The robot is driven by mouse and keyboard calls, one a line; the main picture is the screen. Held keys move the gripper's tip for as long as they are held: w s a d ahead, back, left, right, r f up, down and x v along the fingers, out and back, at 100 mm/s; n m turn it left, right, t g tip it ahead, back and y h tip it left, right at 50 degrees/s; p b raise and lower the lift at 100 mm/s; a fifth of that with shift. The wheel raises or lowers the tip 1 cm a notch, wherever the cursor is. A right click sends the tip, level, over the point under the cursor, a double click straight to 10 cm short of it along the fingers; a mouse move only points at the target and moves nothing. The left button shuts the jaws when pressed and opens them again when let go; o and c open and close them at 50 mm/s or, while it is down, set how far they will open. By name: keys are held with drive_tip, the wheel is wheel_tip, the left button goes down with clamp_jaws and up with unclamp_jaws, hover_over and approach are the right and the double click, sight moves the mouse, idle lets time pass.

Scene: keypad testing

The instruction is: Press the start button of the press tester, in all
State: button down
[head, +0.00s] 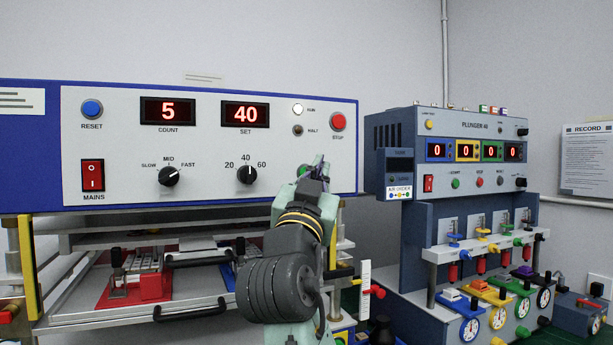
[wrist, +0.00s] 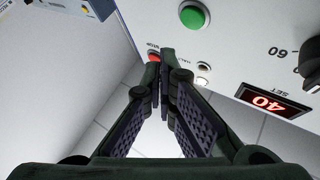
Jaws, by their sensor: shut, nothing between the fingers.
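The press tester (head: 215,185) is the large light panel in a blue frame. Its display COUNT (head: 168,111) reads 5 and SET (head: 245,114) reads 40. A green button (wrist: 194,15) shows clear at the top of the wrist view, its label out of view; in the head view my gripper largely covers that spot. The red STOP button (head: 338,121) is at the panel's upper right, and partly behind my fingers in the wrist view. My gripper (head: 319,163) is shut and empty in front of the panel's lower right. Contact with the panel cannot be told.
A white RUN lamp (head: 298,109) and dark HALT lamp (head: 298,130) sit left of STOP. The red MAINS switch (head: 93,175) and SET knob (head: 247,175) are further left. A second machine, PLUNGER 4B (head: 470,126), stands right. A red fixture (head: 150,288) is below.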

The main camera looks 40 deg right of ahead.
drive_tip(key=shift+s+a, duration=0.25)
drive_tip(key=shift+s, duration=0.8)
